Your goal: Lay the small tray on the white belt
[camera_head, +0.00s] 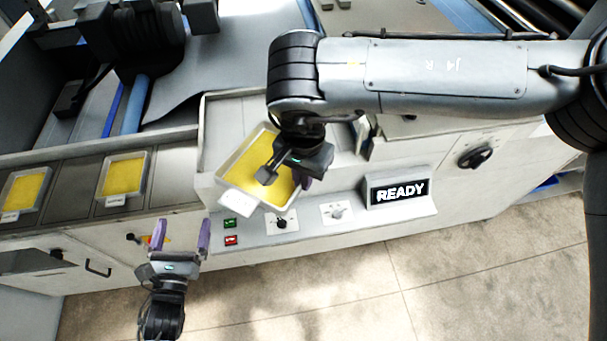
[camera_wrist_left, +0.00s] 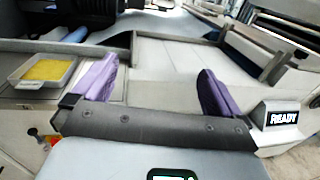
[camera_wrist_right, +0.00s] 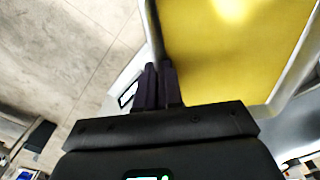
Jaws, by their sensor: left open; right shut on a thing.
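The small tray (camera_head: 228,178), pale-rimmed with a yellow filling and a white label tab, is tilted in the head view, in front of the light belt surface (camera_head: 228,115). My right gripper (camera_head: 304,183) is shut on the tray's edge; its closed fingers (camera_wrist_right: 160,75) meet the rim in the right wrist view, where the yellow filling (camera_wrist_right: 235,45) fills the upper right. The gap between tray and belt cannot be judged. My left gripper (camera_head: 180,235) is open and empty in front of the machine. The belt (camera_wrist_left: 185,62) looks bare in the left wrist view.
Two more yellow-filled trays (camera_head: 124,175) (camera_head: 26,190) sit on the counter at the left. A control panel with buttons (camera_head: 230,239), a knob (camera_head: 281,223) and a READY display (camera_head: 398,192) lies along the machine's front. Floor (camera_head: 330,290) in front is clear.

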